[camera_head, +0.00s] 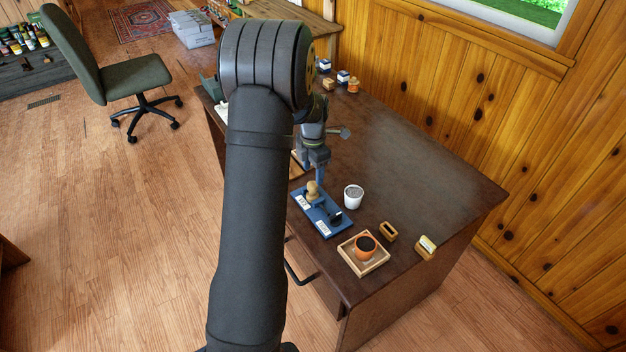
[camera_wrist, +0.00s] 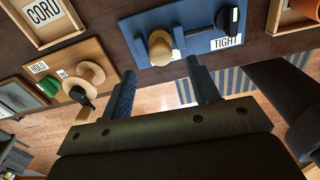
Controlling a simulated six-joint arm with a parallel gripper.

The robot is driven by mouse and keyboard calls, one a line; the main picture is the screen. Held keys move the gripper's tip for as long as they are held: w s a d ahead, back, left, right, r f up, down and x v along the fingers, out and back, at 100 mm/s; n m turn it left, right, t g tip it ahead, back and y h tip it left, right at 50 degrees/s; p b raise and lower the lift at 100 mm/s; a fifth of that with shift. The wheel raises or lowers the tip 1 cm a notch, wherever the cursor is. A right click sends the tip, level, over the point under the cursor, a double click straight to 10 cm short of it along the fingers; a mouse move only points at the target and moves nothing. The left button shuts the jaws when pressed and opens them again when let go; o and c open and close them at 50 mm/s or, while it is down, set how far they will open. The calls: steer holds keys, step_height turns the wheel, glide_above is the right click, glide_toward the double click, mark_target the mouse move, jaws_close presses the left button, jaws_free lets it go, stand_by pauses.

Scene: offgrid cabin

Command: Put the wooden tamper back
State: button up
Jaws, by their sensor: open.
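A blue board (camera_head: 330,232) with white labels lies near the desk's front edge; it also shows in the wrist view (camera_wrist: 200,45). A light wooden knob-shaped piece (camera_head: 313,189), apparently the wooden tamper, stands on it; it also shows in the wrist view (camera_wrist: 160,48). A black-knobbed tool (camera_head: 335,216) is on the same board, beside the label reading TIGHT in the wrist view (camera_wrist: 228,18). My gripper (camera_head: 320,176) is close to the wooden piece. In the wrist view its fingers (camera_wrist: 163,85) are apart with nothing between them, and the wooden piece lies just beyond their tips.
A white cup (camera_head: 353,196) stands beside the board. Small wooden blocks (camera_head: 426,247) are nearby. A board labelled HOLD (camera_wrist: 55,72) carries a wooden piece with a black handle. The desk's right side (camera_head: 440,175) is clear.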

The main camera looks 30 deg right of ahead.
mark_target(313, 184)
step_height(313, 184, up, 12)
stand_by(0.3)
steer(key=shift+f, duration=0.1)
step_height(313, 184, down, 18)
steer(key=shift+r, duration=0.35)
stand_by(0.5)
